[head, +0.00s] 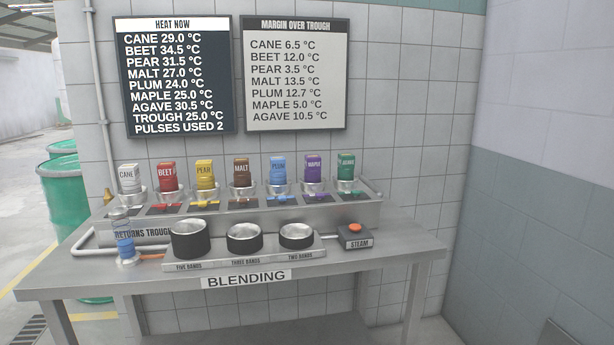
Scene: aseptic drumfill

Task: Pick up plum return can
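The plum return can (278,167) is blue with a "PLUM" label. It stands upright in a metal holder on the raised back ledge, between the brown malt can (241,169) and the purple maple can (313,167).
The cane (129,178), beet (167,175), pear (205,173) and agave (347,166) cans share the ledge. In front are three black pots, a steam button (355,229) and a clear cylinder with blue parts (124,244). Green drums (64,212) stand left of the table.

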